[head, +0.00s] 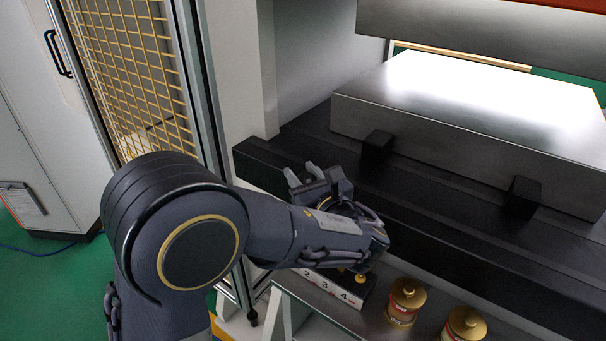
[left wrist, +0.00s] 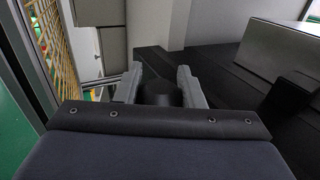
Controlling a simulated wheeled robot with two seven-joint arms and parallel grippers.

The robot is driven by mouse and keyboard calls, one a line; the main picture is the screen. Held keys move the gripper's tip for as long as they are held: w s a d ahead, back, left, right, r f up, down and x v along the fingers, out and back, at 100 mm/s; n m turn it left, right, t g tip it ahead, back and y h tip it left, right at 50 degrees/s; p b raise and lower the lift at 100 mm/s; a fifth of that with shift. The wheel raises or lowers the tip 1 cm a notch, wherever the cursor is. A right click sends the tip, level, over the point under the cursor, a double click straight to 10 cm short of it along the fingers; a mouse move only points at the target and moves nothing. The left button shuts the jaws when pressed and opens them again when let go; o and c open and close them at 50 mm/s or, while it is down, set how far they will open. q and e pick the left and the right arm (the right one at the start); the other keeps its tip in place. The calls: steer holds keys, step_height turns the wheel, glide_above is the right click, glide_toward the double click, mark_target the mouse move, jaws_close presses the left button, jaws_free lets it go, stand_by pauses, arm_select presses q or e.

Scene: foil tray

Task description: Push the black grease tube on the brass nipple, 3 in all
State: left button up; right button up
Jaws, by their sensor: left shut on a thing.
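My left gripper (head: 305,174) is in front of the press's black ledge, its fingers pointing up and to the left. In the left wrist view its two grey fingers (left wrist: 162,82) stand on either side of a black round piece (left wrist: 160,94). It looks like the black grease tube, and the gripper is shut on it. In the head view the tube cannot be made out against the dark ledge. A small brass-coloured knob (head: 360,279), perhaps the brass nipple, shows just below my wrist beside a numbered strip (head: 325,283). My right gripper is not in view.
Two brass-lidded jars (head: 407,294) (head: 465,324) stand on the grey shelf at the lower right. A bright metal block (head: 470,115) with black stops (head: 523,194) fills the press behind. A yellow mesh guard (head: 130,60) stands at the left.

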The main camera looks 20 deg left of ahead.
arm_select(q)
steer(key=shift+r+p, duration=1.6)
steer(key=shift+r, duration=0.55)
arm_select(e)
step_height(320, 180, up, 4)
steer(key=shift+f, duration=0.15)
arm_select(q)
steer(key=shift+f, duration=0.1)
